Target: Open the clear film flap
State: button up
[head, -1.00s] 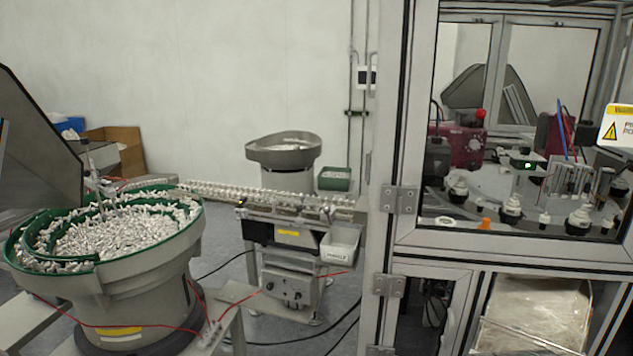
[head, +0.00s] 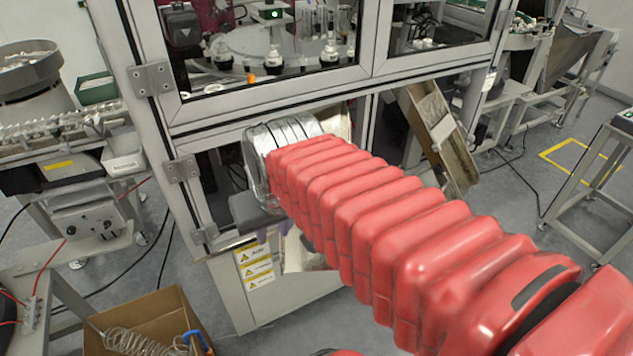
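My arm, in a red ribbed cover, reaches from the lower right to the lower front of the machine in the head view. Its silver wrist end is at the lower opening. A grey block that seems to be part of my gripper (head: 256,212) shows below the wrist, close to the door frame.
The machine's metal frame (head: 182,168) with hinges stands close around my wrist. A tilted metal chute (head: 440,135) sticks out to the right. A cardboard box (head: 150,325) with a coiled hose is on the floor at lower left. Open floor lies at right.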

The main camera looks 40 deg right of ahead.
jog(key=w+d+r+m+g, duration=0.1)
jog(key=w+d+r+m, duration=0.2)
jog(key=d+m, duration=0.5)
jog(key=w+d+r+m+g, duration=0.1)
jog(key=w+d+r+m, duration=0.2)
jog(key=m, duration=1.1)
jog(key=d+r, duration=0.2)
jog(key=d, duration=0.3)
jog(key=shift+w+d, duration=0.2)
jog(key=shift+d, duration=0.1)
jog(key=shift+f, duration=0.1)
jog(key=x, duration=1.3)
jog(key=shift+d+f, duration=0.3)
jog(key=shift+f, duration=0.05)
jog(key=shift+s, duration=0.1)
grip_shut()
